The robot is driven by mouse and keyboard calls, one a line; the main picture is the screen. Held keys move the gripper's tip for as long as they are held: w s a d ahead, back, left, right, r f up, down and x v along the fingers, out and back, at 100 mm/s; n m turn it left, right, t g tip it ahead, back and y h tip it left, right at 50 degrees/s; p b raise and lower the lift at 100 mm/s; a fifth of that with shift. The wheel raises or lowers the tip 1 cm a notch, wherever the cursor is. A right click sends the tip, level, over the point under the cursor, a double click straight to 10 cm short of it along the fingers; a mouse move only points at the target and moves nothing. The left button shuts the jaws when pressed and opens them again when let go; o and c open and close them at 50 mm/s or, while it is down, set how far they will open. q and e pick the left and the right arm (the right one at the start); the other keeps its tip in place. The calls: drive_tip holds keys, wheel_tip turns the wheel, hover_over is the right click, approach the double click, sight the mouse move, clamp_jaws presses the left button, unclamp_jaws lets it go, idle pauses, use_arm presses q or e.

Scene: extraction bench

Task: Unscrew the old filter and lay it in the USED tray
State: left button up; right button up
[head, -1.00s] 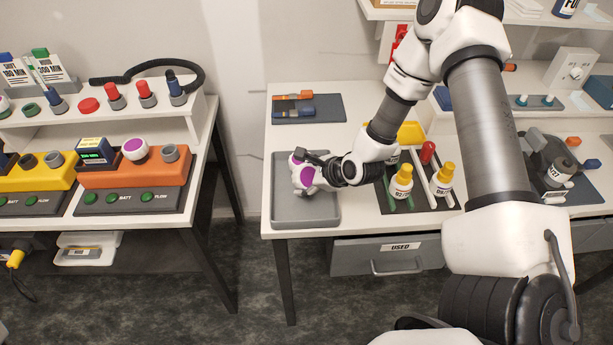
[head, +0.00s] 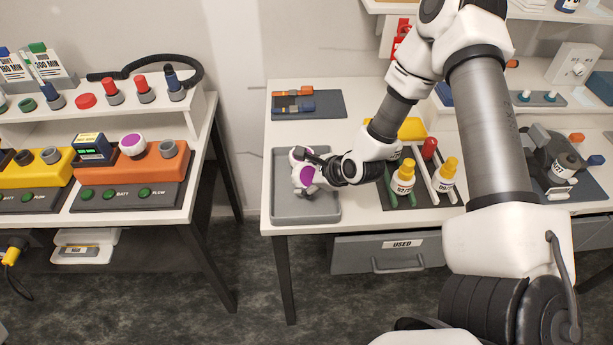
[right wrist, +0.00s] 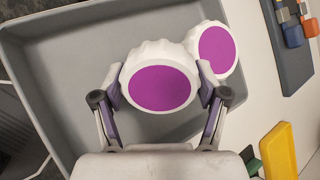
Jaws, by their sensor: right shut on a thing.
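A white ribbed filter with a purple face (right wrist: 160,85) sits between the two fingers of my right gripper (right wrist: 160,98) in the right wrist view. The fingers are shut on its sides. A second white filter with a purple face (right wrist: 217,50) is right beside it, seeming to touch it. Both are over or in a grey tray (right wrist: 70,95); I cannot tell whether the held one rests on its floor. In the head view the tray (head: 290,213) lies on the right bench's left end. A drawer (head: 400,253) under this bench bears the word USED. My left gripper is out of view.
An orange unit (head: 150,178) on the left bench carries another white and purple cap (head: 133,145). Yellow-capped bottles (head: 403,178) stand in a rack right of the tray. A dark mat (head: 330,104) with small tools lies behind the tray. A gap separates the benches.

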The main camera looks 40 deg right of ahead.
drive_tip(key=o, duration=1.6)
drive_tip(key=v, duration=0.7)
drive_tip(key=shift+s+r, duration=0.2)
drive_tip(key=shift+r, duration=0.05)
drive_tip(key=shift+w, duration=0.1)
